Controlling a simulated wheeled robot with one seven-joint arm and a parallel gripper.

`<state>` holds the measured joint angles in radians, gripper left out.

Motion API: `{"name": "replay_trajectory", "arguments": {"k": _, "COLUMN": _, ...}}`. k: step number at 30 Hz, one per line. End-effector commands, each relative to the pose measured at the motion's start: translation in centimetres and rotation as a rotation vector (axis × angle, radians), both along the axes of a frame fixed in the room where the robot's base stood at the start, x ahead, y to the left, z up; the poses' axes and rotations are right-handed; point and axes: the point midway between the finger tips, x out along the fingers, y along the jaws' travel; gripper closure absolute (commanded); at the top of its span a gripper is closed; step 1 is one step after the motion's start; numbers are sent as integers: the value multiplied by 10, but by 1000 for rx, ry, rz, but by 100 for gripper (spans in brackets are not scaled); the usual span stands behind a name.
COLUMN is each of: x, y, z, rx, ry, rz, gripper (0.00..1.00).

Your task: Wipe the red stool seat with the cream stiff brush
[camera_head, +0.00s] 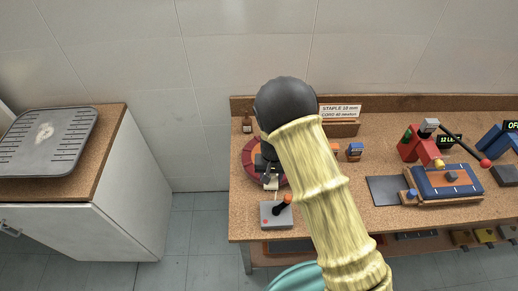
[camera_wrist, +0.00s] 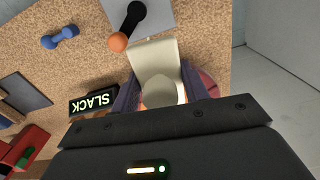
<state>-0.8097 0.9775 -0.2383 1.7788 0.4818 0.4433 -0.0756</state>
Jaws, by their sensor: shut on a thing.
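The red stool seat (camera_head: 249,156) is a dark red round pad on the left part of the cork-topped bench. My arm and gripper hide much of it. In the wrist view a small strip of the seat (camera_wrist: 208,82) shows beside the right finger. My gripper (camera_head: 269,180) is over the seat, shut on the cream brush (camera_wrist: 154,62). The brush sits between both fingers, its pale flat part reaching out past them. In the head view only a small pale bit of the brush (camera_head: 271,185) shows. Whether it touches the seat I cannot tell.
A grey lever box (camera_head: 268,221) with an orange knob stands just in front of the seat. A lit SLACK display (camera_wrist: 93,103) is close by. A blue-topped fixture (camera_head: 447,184) and red machine (camera_head: 413,147) stand right. A small brown bottle (camera_head: 247,123) stands behind the seat.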

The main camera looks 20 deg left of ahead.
Motion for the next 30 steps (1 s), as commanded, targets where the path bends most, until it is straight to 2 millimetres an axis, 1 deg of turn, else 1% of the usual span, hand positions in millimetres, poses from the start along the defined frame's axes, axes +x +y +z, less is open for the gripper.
{"name": "replay_trajectory", "arguments": {"k": 1, "x": 4, "y": -8, "z": -1, "rx": 0, "ry": 0, "rz": -11, "gripper": 76}}
{"name": "replay_trajectory", "arguments": {"k": 8, "x": 19, "y": -45, "z": -5, "rx": 1, "ry": 0, "rz": -51, "gripper": 76}}
{"name": "replay_trajectory", "arguments": {"k": 11, "x": 27, "y": -66, "z": -7, "rx": 2, "ry": 0, "rz": -74, "gripper": 76}}
{"name": "replay_trajectory", "arguments": {"k": 14, "x": 34, "y": -91, "z": -9, "rx": 1, "ry": 1, "rz": -101, "gripper": 76}}
{"name": "replay_trajectory", "arguments": {"k": 17, "x": 41, "y": -125, "z": -12, "rx": 2, "ry": 1, "rz": -136, "gripper": 76}}
{"name": "replay_trajectory", "arguments": {"k": 18, "x": 43, "y": -141, "z": -14, "rx": 2, "ry": 1, "rz": -154, "gripper": 76}}
{"name": "replay_trajectory", "arguments": {"k": 20, "x": 46, "y": -166, "z": -16, "rx": 1, "ry": 1, "rz": -180, "gripper": 76}}
{"name": "replay_trajectory", "arguments": {"k": 21, "x": 46, "y": -183, "z": -19, "rx": 1, "ry": 1, "rz": -197, "gripper": 76}}
{"name": "replay_trajectory", "arguments": {"k": 23, "x": 47, "y": -208, "z": -24, "rx": 1, "ry": 1, "rz": -222, "gripper": 76}}
{"name": "replay_trajectory", "arguments": {"k": 24, "x": 46, "y": -224, "z": -30, "rx": 1, "ry": 1, "rz": -238, "gripper": 76}}
{"name": "replay_trajectory", "arguments": {"k": 26, "x": 44, "y": -248, "z": -41, "rx": 0, "ry": 1, "rz": -263, "gripper": 76}}
{"name": "replay_trajectory", "arguments": {"k": 27, "x": 42, "y": -262, "z": -51, "rx": -1, "ry": 0, "rz": -278, "gripper": 76}}
{"name": "replay_trajectory", "arguments": {"k": 30, "x": 38, "y": -284, "z": -70, "rx": -1, "ry": 0, "rz": -298, "gripper": 76}}
